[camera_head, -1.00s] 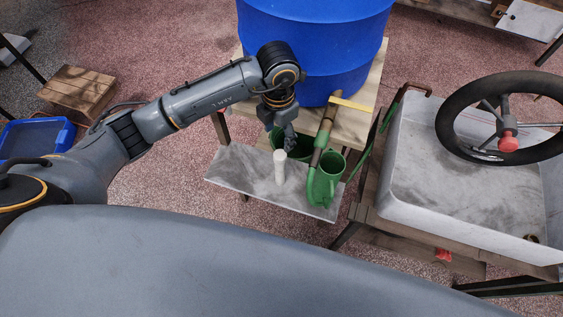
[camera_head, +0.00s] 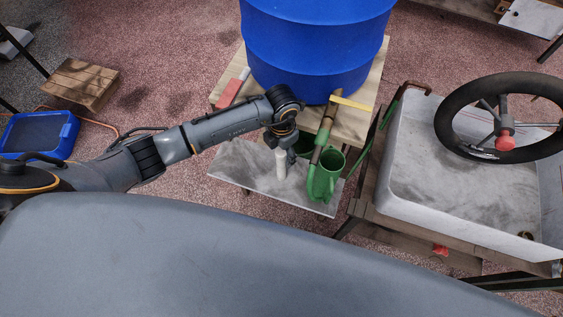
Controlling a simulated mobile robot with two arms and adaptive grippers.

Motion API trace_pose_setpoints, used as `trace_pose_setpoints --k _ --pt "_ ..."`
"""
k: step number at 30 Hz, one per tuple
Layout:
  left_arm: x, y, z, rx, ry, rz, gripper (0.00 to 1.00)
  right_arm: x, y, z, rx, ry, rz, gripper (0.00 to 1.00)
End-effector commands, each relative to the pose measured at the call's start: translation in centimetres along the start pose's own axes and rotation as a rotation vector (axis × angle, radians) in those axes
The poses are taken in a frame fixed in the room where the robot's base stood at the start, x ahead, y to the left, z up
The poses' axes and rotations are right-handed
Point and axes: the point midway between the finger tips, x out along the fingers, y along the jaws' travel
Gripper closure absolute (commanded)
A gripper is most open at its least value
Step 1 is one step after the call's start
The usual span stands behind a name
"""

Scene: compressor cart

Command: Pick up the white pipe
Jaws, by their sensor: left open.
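The white pipe (camera_head: 280,165) stands upright on a grey metal shelf (camera_head: 235,167) below the blue barrel. My left gripper (camera_head: 281,143) is right above the pipe's top, pointing down, and is open. Its fingers are small and dark here, and I cannot tell whether the pipe's top is between them. The forearm comes in from the left. My right gripper is not in view.
The blue barrel (camera_head: 315,45) rises behind. A white basin (camera_head: 430,190) with a black wheel (camera_head: 447,105) is at right.

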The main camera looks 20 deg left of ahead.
Motion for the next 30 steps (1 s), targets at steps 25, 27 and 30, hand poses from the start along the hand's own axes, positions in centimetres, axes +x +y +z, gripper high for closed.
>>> trace_pose_setpoints --k 25,27,30 --pt "-0.8 0.1 0.1 0.0 -0.002 0.0 1.0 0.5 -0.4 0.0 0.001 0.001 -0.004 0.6" --pt "-1.5 0.1 0.1 0.001 -0.003 0.003 1.0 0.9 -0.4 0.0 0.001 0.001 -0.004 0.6" --pt "-3.3 -0.1 0.1 0.004 -0.006 0.002 1.0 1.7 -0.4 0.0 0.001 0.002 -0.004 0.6"
